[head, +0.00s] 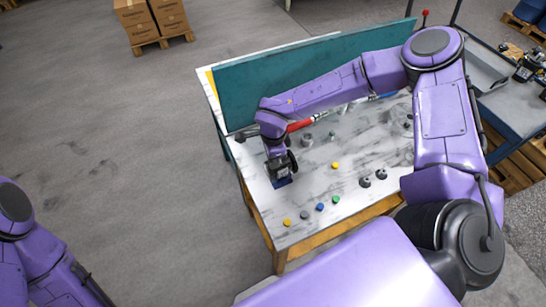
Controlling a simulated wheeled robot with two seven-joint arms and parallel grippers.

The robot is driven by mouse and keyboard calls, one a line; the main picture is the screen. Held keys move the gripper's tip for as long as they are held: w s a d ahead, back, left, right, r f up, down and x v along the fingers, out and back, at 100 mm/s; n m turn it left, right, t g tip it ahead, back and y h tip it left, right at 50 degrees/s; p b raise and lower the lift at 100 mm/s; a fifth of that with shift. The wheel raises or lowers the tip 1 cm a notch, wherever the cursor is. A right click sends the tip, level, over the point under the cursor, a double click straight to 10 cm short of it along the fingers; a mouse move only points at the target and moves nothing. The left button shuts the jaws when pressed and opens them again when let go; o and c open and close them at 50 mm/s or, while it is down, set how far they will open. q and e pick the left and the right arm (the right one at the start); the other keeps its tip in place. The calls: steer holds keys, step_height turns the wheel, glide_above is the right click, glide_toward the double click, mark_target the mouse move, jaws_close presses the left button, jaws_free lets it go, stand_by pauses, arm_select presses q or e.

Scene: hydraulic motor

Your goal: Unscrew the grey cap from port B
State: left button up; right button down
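My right arm reaches over the table from the right, and my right gripper (281,172) points down near the table's left end. A small dark blue block shape (283,183) shows right at its fingertips; I cannot tell if it is part of the motor or of the gripper. Whether the fingers are open or shut is hidden. No port B can be made out. A small grey cap (304,215) lies in a row at the front edge with a yellow cap (287,222), a blue cap (320,207) and a green cap (336,199). My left gripper is out of view.
Another yellow cap (335,165) lies mid-table. Two dark fittings (373,178) stand to the right, and a grey cylindrical part (307,140) behind. A teal panel (240,98) closes the table's back. The marble tabletop (318,180) is bare between the small parts. A cart (520,115) stands right.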

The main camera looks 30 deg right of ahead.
steer(key=n, duration=0.5)
steer(key=shift+n, duration=0.3)
steer(key=n, duration=0.4)
steer(key=shift+r+n, duration=0.1)
steer(key=shift+n, duration=0.3)
steer(key=c, duration=1.2)
jaws_free()
